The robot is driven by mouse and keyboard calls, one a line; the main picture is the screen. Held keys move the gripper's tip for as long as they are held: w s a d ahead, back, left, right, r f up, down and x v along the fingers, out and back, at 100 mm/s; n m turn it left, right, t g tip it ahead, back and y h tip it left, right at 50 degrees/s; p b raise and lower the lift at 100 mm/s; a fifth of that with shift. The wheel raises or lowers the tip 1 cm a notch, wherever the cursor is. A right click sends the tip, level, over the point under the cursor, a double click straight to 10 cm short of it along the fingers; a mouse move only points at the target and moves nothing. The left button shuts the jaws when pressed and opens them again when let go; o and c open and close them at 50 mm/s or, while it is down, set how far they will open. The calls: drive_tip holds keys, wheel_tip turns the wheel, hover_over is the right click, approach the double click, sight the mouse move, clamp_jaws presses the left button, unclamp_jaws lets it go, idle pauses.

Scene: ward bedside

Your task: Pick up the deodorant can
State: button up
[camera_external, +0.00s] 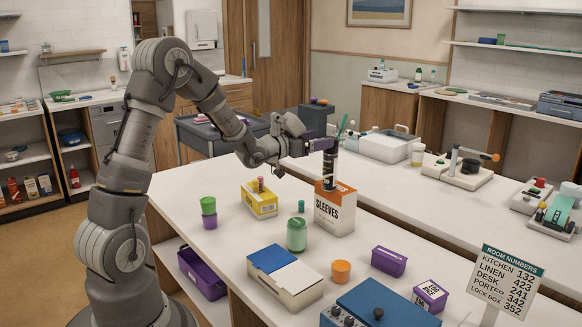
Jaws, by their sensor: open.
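A dark can (329,168) with a pale band, which looks like the deodorant can, stands upright at the orange and white SLEEVES box (335,212). My gripper (322,146) reaches in from the left at the height of the can's upper part.
A yellow box (259,199), a green jar (297,235), an orange cup (341,271) and a purple box (388,262) stand around on the white counter. A white bin (384,146) is behind. A room-number sign (506,281) stands front right. Bare counter lies right of the SLEEVES box.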

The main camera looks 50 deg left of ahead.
sight(336, 138)
drive_tip(key=w, duration=0.2)
drive_tip(key=w+b, duration=0.1)
drive_tip(key=w, duration=0.1)
drive_tip(key=w+d+b, duration=0.1)
drive_tip(key=w, duration=0.1)
drive_tip(key=shift+w+f, duration=0.2)
drive_tip(key=shift+f, duration=0.2)
drive_tip(key=shift+w+r, duration=0.15)
drive_tip(key=shift+w, duration=0.2)
clamp_jaws()
drive_tip(key=shift+r, duration=0.15)
